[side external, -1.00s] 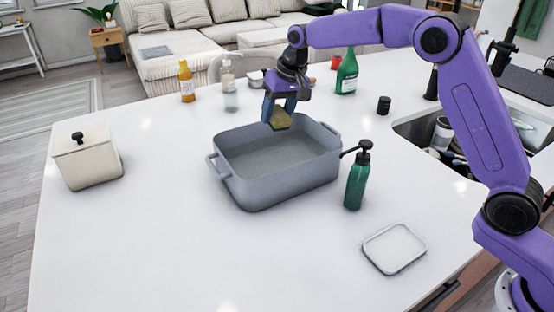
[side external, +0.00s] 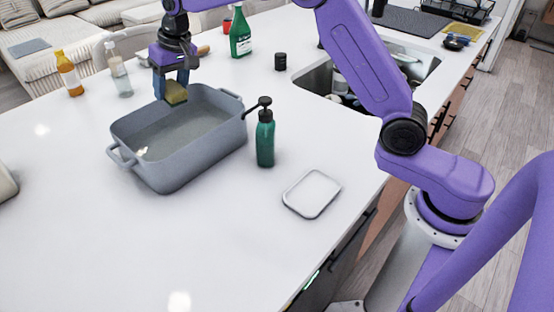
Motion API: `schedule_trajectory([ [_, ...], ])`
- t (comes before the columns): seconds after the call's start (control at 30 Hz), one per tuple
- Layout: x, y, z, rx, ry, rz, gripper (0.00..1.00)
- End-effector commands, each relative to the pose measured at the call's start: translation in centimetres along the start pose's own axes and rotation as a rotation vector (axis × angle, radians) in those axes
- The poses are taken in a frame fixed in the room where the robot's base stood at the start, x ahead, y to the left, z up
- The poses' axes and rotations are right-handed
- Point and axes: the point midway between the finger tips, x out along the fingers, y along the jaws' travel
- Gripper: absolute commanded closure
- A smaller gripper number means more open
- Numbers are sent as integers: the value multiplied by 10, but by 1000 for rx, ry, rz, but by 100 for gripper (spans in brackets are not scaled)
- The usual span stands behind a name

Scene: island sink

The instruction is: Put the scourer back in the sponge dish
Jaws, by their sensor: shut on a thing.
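The scourer (side external: 175,94) is a small yellow-green block held between the blue fingers of my gripper (side external: 172,86). My gripper is shut on it and points down, above the far part of the grey basin (side external: 172,178). The scourer appears to be above the basin floor, but its exact height is hard to tell. A shallow white dish with a dark rim (side external: 312,194), which looks like the sponge dish, lies empty on the counter near the front right edge.
A green pump bottle (side external: 265,140) stands between the basin and the white dish. The sink (side external: 350,90) is at the back right. A green bottle (side external: 240,35), black jar (side external: 280,61), orange bottle (side external: 68,74) and clear bottle (side external: 118,72) stand behind. The front counter is clear.

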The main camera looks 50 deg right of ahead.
Motion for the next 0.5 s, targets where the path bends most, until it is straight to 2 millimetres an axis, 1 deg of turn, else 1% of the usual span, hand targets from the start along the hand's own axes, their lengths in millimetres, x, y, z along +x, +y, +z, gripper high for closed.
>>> schedule_trajectory([
  [0.07, -3, -5, 6, -4, -3, 1, 74],
  [0.17, -11, -14, 21, -7, -12, 5, 74],
  [0.27, -21, -26, 44, -10, -24, 12, 74],
  [0.47, -43, -43, 100, -11, -54, 29, 74],
  [0.5, -48, -46, 112, -12, -60, 32, 74],
])
